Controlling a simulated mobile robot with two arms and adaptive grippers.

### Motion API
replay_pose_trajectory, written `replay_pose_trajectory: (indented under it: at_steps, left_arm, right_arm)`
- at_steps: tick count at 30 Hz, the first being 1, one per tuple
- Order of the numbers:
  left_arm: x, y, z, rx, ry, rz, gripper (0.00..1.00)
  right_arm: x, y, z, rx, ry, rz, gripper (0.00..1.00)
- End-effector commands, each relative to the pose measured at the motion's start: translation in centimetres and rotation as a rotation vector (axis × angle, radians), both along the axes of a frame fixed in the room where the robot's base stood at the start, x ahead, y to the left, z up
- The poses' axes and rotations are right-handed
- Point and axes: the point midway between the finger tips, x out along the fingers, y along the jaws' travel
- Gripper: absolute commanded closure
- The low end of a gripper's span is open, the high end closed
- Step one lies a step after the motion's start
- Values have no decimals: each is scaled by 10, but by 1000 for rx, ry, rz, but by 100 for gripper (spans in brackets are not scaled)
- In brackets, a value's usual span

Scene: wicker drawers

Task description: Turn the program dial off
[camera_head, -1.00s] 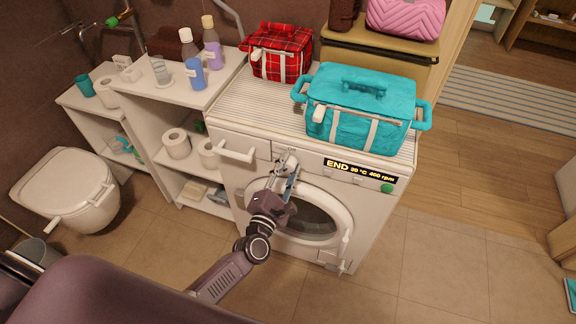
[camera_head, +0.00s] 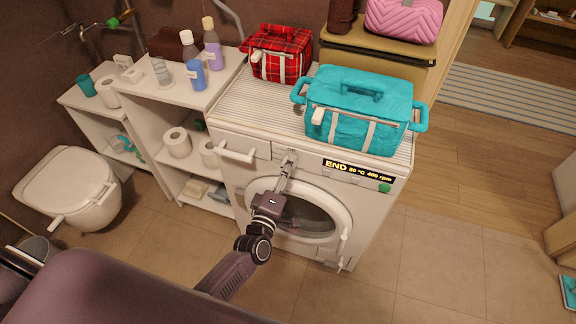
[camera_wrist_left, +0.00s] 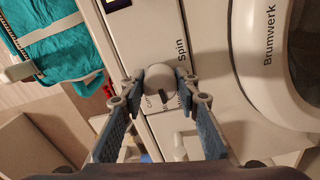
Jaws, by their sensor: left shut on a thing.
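The washing machine (camera_head: 379,209) stands in the middle, with a lit display (camera_head: 357,171) that reads END on its front panel. The round white program dial (camera_wrist_left: 161,78) shows in the left wrist view, with printed labels around it and the word Spin beside it. My left gripper (camera_head: 287,166) reaches up to the panel, left of the display. In the left wrist view its fingertips press on both sides of the dial, shut on it. In the head view the gripper mostly hides the dial. My right gripper is not in view.
A turquoise bag (camera_head: 362,104) and a red plaid bag (camera_head: 278,54) sit on top of the machine. A white drawer handle (camera_head: 237,153) juts out to the left of the gripper. The round door (camera_head: 338,212) is below it. A white shelf (camera_head: 150,110) and a toilet (camera_head: 75,185) are at left.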

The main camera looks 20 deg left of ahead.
Motion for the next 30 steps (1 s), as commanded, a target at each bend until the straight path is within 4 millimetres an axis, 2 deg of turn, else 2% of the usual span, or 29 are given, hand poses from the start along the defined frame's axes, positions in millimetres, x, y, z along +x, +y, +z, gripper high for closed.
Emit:
replay_pose_trajectory:
  at_steps: [30]
  left_arm:
    - [-1,0,-3,963,-29,-3,95]
  right_arm:
    - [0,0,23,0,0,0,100]
